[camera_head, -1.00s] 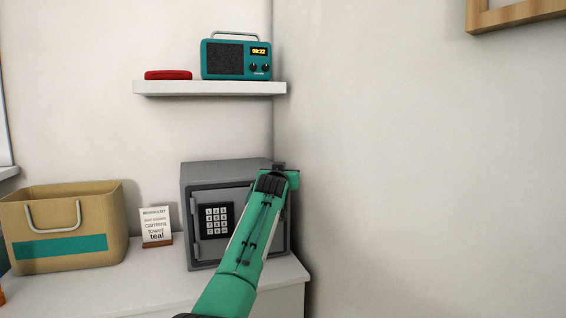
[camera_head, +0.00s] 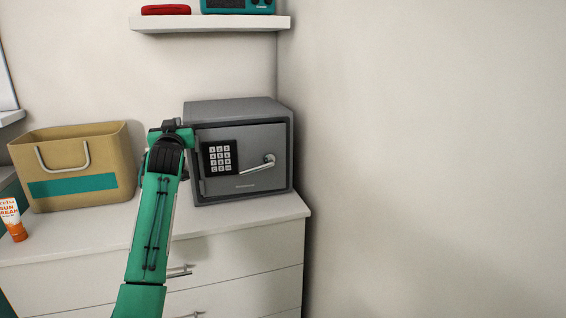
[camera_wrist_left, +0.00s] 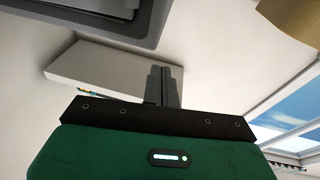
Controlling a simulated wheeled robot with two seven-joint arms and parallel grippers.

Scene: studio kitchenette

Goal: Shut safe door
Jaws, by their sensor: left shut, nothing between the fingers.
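The grey safe (camera_head: 240,107) stands on the white drawer unit by the corner in the head view. Its door (camera_head: 258,138), with a black keypad (camera_head: 220,157) and a silver lever handle (camera_head: 259,164), sits within the front frame and looks flush; no gap shows. My left gripper (camera_head: 170,124) is just left of the safe's front, and its wrist hides the fingertips there. In the left wrist view its fingers (camera_wrist_left: 163,73) are together and empty, with part of the safe (camera_wrist_left: 95,15) at the top left. I cannot tell whether it touches the safe. My right gripper is not in view.
A tan basket (camera_head: 110,150) stands left of my arm, with an orange-and-white tube (camera_head: 12,218) at the far left. A white shelf (camera_head: 210,24) holds a red item (camera_head: 165,10) and teal radio (camera_head: 238,5) above. The wall closes off the right side.

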